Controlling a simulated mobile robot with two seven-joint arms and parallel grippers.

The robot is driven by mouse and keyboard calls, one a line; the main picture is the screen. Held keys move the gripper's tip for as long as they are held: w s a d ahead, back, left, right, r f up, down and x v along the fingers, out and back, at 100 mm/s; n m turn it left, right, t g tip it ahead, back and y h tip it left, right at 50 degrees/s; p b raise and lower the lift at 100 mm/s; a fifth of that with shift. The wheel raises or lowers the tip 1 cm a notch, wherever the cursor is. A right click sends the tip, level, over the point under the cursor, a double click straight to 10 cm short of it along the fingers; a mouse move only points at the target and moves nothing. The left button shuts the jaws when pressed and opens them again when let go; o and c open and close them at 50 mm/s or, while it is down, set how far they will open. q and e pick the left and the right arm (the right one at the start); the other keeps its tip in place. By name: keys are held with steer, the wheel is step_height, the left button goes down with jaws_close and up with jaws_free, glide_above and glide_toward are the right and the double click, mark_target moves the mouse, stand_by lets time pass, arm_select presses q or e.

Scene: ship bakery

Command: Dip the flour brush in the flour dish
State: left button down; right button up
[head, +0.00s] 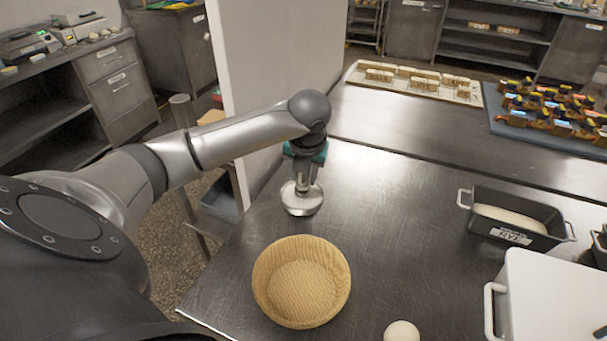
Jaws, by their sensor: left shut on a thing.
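My left gripper (303,172) points straight down near the table's left edge, shut on what looks like the flour brush, which is mostly hidden between the fingers. The small round pale metallic flour dish (301,204) is directly below the fingers, on the steel table. The brush's lower end seems to be at or in the dish; whether it touches the flour is too small to tell. My right gripper is not in view.
A round wicker basket (302,282) stands in front of the dish. A pale ball (402,331) lies at the front edge of the picture. A dark loaf tin (515,218) and a white box (550,295) are on the right. The middle of the steel table (400,215) is clear.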

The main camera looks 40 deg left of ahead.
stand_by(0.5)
arm_select(q)
steer(key=shift+r+p, duration=2.5)
steer(key=shift+r, duration=1)
